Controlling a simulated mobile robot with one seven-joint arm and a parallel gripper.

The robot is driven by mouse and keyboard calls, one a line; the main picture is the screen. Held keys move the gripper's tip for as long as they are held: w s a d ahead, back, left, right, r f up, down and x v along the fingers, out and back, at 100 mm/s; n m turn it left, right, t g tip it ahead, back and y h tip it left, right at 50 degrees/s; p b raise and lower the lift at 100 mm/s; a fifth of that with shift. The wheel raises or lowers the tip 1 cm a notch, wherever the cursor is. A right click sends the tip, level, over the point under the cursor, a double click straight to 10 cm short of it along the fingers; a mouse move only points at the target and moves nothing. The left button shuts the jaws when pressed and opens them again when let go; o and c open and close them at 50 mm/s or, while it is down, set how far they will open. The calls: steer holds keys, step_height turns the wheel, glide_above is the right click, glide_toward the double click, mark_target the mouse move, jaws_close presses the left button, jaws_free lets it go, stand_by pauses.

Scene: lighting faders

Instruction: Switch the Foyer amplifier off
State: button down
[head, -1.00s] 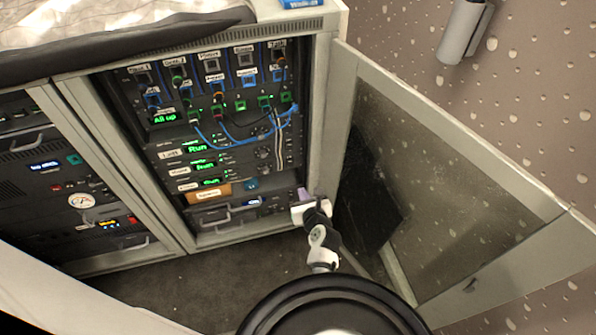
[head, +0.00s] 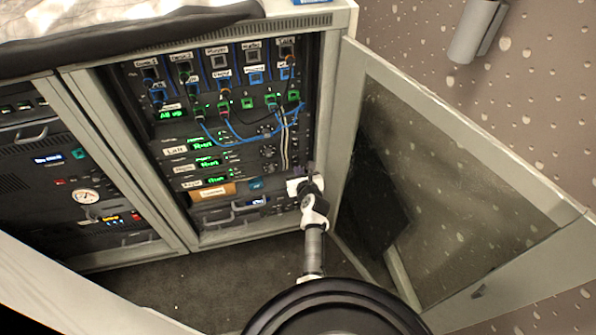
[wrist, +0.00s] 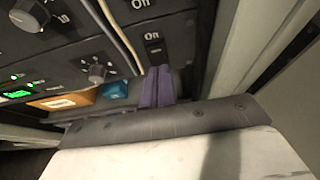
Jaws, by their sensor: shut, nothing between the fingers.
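The Foyer amplifier (head: 228,180) is the lowest of three stacked amplifiers in the open rack, its green display reading Run. In the wrist view its knob (wrist: 97,73) is left of a dark rocker switch (wrist: 155,54) under an "On" label. My gripper (wrist: 158,72) is shut and empty, its purple fingers pointing at the panel just below that switch. I cannot tell whether the fingertips touch the panel. In the head view my gripper (head: 310,170) is at the rack's lower right, and the white hand hides part of the rack there.
The glass door (head: 440,190) stands open to the right of my arm. Cables (head: 284,140) hang down the rack front, left of the switches in the wrist view. An orange-brown box (wrist: 62,100) and a blue item (wrist: 113,89) sit below the amplifiers. A handled drawer unit (head: 235,210) is lower.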

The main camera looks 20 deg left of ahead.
steer(key=shift+w+a+f, duration=0.1)
steer(key=shift+w+a, duration=0.2)
steer(key=shift+w, duration=0.1)
steer(key=shift+w, duration=0.1)
steer(key=shift+a, duration=0.1)
stand_by(0.3)
steer(key=shift+r+p, duration=0.9)
steer(key=shift+p, duration=0.3)
steer(key=shift+f, duration=0.1)
